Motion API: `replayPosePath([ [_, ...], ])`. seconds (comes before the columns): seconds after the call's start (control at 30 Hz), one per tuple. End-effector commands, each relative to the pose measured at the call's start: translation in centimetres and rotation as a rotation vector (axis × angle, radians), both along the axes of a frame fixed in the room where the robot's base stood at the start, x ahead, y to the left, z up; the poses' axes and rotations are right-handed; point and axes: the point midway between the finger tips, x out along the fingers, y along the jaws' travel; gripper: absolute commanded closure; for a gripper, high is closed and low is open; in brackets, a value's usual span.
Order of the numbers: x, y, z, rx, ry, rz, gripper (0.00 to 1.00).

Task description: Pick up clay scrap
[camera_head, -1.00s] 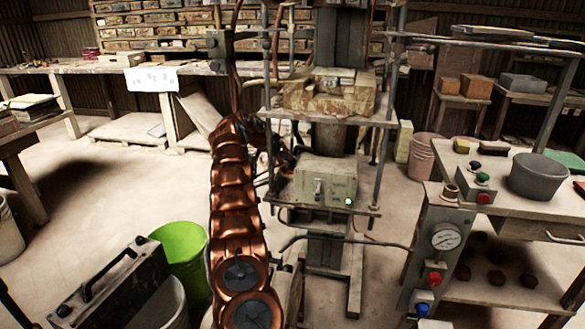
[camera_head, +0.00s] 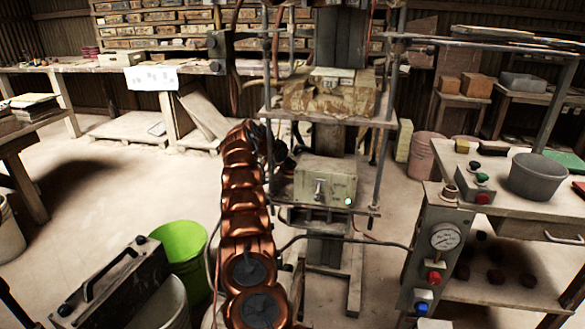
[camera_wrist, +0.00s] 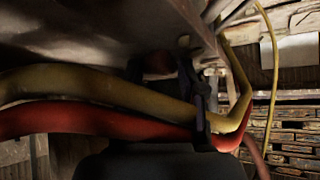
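In the wrist view, the dark body of my gripper (camera_wrist: 165,108) fills the lower middle. A dark finger shows on its right side, and its tips are in shadow. A small dull reddish-brown lump (camera_wrist: 159,63) shows just beyond it under a grey overhang; I cannot tell if it is clay scrap or if it is touched. In the head view, my copper arm reaches to the press (camera_head: 325,182), and my gripper is mostly hidden beside the left of the grey control box. Several dark brown lumps (camera_head: 495,276) lie on the right table's lower shelf.
A yellow hose (camera_wrist: 90,85) and a red hose (camera_wrist: 90,120) cross close in front of the wrist camera. Press rods (camera_head: 382,150) and a cable stand near my arm. A green bucket (camera_head: 180,242) is at left.

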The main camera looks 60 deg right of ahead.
Motion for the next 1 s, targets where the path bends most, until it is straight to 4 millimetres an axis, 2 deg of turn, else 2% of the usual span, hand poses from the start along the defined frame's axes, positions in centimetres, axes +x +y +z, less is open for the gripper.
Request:
replayPosePath([
  [0.03,0.0,0.0,0.0,0.0,0.0,0.0,0.68],
  [0.23,0.0,0.0,0.0,0.0,0.0,0.0,0.89],
  [0.3,0.0,0.0,0.0,0.0,0.0,0.0,0.93],
  [0.63,0.0,0.0,0.3,-0.001,0.0,-0.001,0.94],
  [1.0,-0.1,-0.1,2.4,0.0,-0.001,-0.001,0.94],
])
